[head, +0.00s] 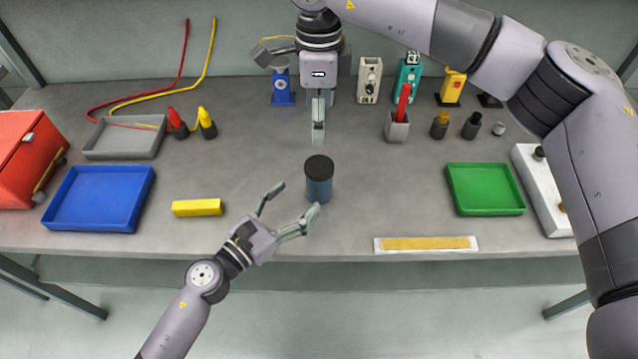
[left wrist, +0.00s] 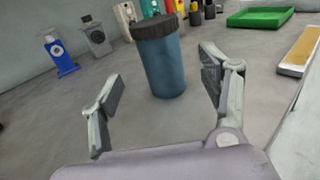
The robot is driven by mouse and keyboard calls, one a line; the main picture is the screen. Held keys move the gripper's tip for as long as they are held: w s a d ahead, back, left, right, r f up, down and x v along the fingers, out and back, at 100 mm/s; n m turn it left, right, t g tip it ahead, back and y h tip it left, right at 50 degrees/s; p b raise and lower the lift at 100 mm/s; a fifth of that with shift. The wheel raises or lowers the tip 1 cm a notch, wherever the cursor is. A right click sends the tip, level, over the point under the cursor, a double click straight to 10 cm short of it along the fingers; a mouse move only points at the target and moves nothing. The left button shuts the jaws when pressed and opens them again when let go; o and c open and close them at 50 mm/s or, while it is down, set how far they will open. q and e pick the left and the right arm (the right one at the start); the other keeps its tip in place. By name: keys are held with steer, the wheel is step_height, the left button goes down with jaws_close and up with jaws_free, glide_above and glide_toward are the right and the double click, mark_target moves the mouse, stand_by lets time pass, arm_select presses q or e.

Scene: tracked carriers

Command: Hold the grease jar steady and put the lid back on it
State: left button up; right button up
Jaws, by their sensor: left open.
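The grease jar (head: 319,189) is a dark blue cylinder standing upright on the bench; it also shows in the left wrist view (left wrist: 165,66). A black ribbed lid (head: 319,165) sits on its top, also visible in the left wrist view (left wrist: 153,27). I cannot tell whether it is screwed down. My left gripper (head: 294,201) is open and empty, just front-left of the jar. In the left wrist view the jar stands ahead, between the spread fingers (left wrist: 162,80), not gripped. My right gripper (head: 318,137) points down behind the jar, its fingers seen edge-on; nothing shows in it.
A yellow block (head: 197,208) and blue tray (head: 60,222) lie left of the jar. A grey tray (head: 92,154) is behind them. A green tray (head: 520,209) and a white-edged strip (head: 376,246) are at right. Several small devices line the back. Bench around the jar is clear.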

arm_select(q)
steer(key=shift+v, duration=1.9)
